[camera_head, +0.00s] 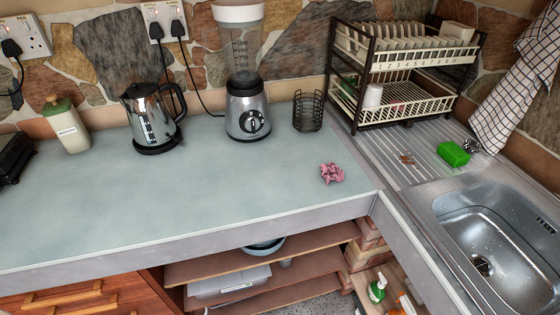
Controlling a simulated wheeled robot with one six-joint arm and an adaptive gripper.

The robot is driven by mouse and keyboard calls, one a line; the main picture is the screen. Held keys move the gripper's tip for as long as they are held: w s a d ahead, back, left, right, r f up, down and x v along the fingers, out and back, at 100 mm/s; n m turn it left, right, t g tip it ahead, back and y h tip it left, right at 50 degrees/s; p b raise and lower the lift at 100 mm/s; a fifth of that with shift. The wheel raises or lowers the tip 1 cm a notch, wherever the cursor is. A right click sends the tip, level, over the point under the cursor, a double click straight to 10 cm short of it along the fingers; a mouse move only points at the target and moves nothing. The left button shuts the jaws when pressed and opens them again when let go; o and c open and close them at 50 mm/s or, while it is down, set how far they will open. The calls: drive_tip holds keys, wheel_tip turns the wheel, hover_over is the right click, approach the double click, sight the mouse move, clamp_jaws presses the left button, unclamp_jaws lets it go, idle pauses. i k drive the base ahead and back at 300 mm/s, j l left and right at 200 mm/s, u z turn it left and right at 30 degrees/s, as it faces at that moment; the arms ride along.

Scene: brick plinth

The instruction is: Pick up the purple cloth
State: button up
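A small crumpled pinkish-purple cloth (332,173) lies on the pale grey-green countertop (200,195). It sits near the counter's right end, a little in from the front edge and left of the sink unit. Nothing covers it. My gripper does not show in the head view.
A wire basket (308,111), blender (247,108) and kettle (152,117) stand along the back wall. A two-tier dish rack (400,75) stands behind the drainboard. A green sponge (454,153) lies by the sink (500,225). The counter around the cloth is clear.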

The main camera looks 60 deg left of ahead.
sight(331, 172)
drive_tip(key=u, duration=1.3)
